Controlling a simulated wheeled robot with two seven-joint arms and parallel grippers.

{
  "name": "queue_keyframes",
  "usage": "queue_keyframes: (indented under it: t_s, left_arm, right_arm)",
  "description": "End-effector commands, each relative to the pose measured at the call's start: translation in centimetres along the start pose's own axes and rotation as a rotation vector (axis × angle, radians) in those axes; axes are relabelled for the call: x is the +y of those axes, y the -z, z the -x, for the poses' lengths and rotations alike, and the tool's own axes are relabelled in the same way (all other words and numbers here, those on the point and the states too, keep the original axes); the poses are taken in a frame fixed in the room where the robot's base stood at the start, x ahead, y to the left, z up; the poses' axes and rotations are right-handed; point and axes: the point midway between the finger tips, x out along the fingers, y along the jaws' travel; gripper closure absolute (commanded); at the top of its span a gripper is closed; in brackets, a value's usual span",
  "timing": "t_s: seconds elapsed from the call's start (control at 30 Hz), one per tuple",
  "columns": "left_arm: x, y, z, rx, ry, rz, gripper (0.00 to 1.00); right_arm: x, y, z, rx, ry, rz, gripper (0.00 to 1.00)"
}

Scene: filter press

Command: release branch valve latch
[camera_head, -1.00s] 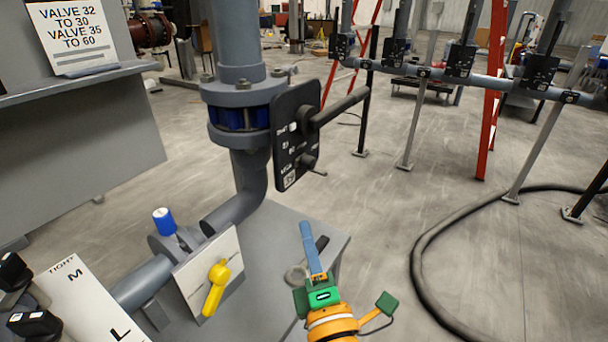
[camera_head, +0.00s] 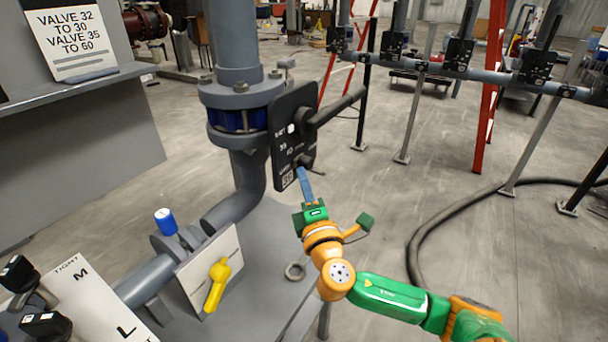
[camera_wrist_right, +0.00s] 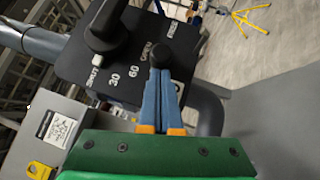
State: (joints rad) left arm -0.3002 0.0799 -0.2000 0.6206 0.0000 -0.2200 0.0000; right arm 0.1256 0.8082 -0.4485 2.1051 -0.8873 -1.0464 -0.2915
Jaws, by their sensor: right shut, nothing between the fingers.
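The branch valve carries a black plate (camera_head: 284,143) with white numbers, on the grey vertical pipe. A long black handle (camera_head: 338,105) sticks out from its upper part. A small black latch knob (camera_head: 306,160) sits low on the plate; it also shows in the right wrist view (camera_wrist_right: 160,54). My right gripper (camera_head: 302,172) is shut and empty, with its blue fingertips side by side right at the knob. In the right wrist view the fingertips (camera_wrist_right: 160,76) overlap the knob's near end; I cannot tell whether they touch. My left gripper is not in view.
A sign (camera_head: 72,40) stands upper left. A black hose (camera_head: 440,226) lies on the open floor at right.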

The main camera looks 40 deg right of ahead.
Motion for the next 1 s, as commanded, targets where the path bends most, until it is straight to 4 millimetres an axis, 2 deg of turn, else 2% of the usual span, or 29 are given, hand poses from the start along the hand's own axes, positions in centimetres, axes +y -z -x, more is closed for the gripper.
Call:
queue_keyframes:
  t_s: [0.33, 0.6, 1.0]
  left_arm:
    - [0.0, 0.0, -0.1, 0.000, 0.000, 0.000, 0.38]
    - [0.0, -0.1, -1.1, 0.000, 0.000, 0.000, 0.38]
    - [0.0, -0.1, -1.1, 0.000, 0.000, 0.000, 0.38]
  right_arm:
    - [-0.1, -0.2, -0.2, 0.000, 0.000, 0.000, 1.00]
    - [-1.0, -2.3, -2.3, 0.000, -0.001, 0.000, 1.00]
    - [-1.0, -2.5, -2.5, -0.002, -0.002, -0.001, 1.00]
